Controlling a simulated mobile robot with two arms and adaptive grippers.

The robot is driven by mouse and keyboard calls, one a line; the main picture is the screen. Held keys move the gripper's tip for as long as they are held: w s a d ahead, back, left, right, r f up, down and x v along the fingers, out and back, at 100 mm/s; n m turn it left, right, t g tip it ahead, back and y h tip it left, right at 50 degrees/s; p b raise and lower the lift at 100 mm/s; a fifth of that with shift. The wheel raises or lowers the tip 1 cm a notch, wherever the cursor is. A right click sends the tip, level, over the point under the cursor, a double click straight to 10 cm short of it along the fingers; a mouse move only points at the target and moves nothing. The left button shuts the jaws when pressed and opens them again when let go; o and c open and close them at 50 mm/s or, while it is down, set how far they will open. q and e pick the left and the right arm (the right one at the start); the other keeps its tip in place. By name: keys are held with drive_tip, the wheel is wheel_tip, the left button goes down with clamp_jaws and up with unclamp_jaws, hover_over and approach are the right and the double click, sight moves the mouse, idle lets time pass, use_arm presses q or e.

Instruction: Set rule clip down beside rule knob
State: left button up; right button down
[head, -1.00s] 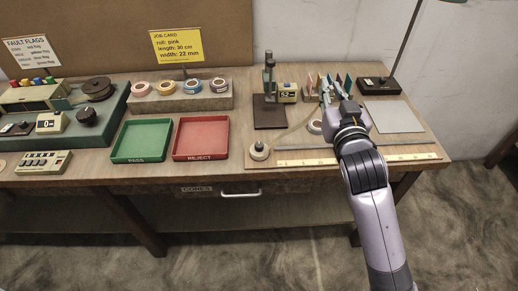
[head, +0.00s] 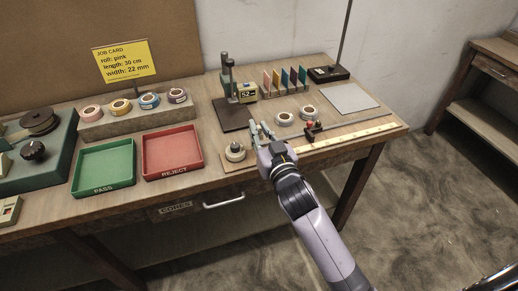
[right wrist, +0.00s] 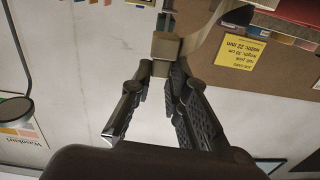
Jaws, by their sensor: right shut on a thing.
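The rule knob (head: 235,152), a pale round knob on a wider base, stands at the left end of the rule board. My right gripper (head: 262,127) is just right of and behind the knob, apart from it in the picture. In the right wrist view the gripper (right wrist: 163,70) is shut on a small tan block, which I take as the rule clip (right wrist: 166,46). In the head view the clip is hard to make out between the fingers. My left gripper is not in view.
The rule (head: 345,138) runs right from the knob, with a dark block with a red top (head: 313,130) at its back edge. Two white rolls (head: 285,118) lie behind. A dark-based stand (head: 233,115) is behind the knob; the red tray (head: 172,153) is to its left.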

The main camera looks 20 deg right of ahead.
drive_tip(key=shift+f, duration=0.85)
wheel_tip(320, 180, down, 4)
drive_tip(key=shift+r+b, duration=0.2)
drive_tip(key=shift+b, duration=0.25)
drive_tip(key=shift+f, duration=0.25)
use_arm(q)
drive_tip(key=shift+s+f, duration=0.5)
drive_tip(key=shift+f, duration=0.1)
use_arm(e)
drive_tip(key=shift+f, duration=0.1)
drive_tip(key=c, duration=1.5)
unclamp_jaws()
drive_tip(key=shift+c, duration=0.2)
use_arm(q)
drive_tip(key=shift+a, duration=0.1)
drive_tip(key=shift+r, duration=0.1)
